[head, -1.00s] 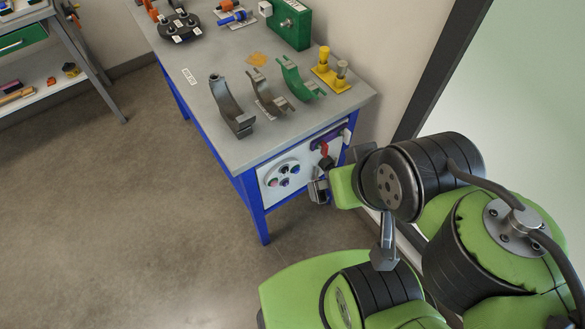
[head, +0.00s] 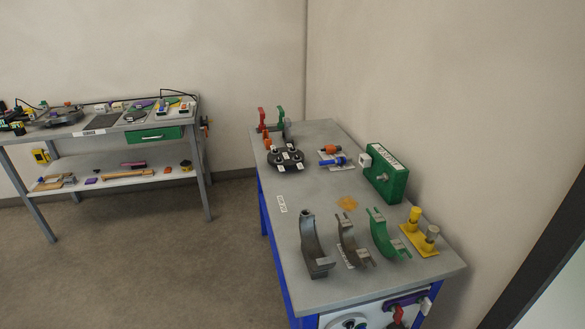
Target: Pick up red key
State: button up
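A small red piece that looks like the red key (head: 398,314) shows at the bottom edge of the head view. It is on the white front panel of the blue-framed cart (head: 283,262), just below a purple part (head: 404,299). Its lower part is cut off by the picture edge. My gripper and arm are not in view, so I cannot tell where the gripper is relative to the red piece.
On the cart top stand dark and green curved clamps (head: 388,235), a yellow stand (head: 421,240) with two posts, and a green box (head: 386,173). A second bench (head: 100,130) with tools is at the left. The floor between them is clear.

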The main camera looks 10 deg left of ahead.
aim_at(261, 126)
jog(key=i+j+u, duration=0.1)
jog(key=j+u, duration=0.15)
jog(key=j, duration=0.2)
jog(key=i+j+u, duration=0.2)
jog(key=j, duration=0.25)
jog(key=i+j+u, duration=0.1)
jog(key=j+u, duration=0.15)
jog(key=j, duration=0.15)
jog(key=i+j+u, duration=0.25)
jog(key=i+j, duration=0.2)
jog(key=i+j+u, duration=0.25)
jog(key=i+j, duration=0.15)
jog(key=i, duration=0.25)
jog(key=i+z, duration=0.3)
jog(key=i, duration=0.5)
jog(key=i+z, duration=0.3)
jog(key=i, duration=0.45)
jog(key=i+l+z, duration=0.15)
jog(key=i+z, duration=0.2)
jog(key=i, duration=0.55)
jog(key=i+j+z, duration=0.15)
jog(key=i+z, duration=0.2)
jog(key=i, duration=0.6)
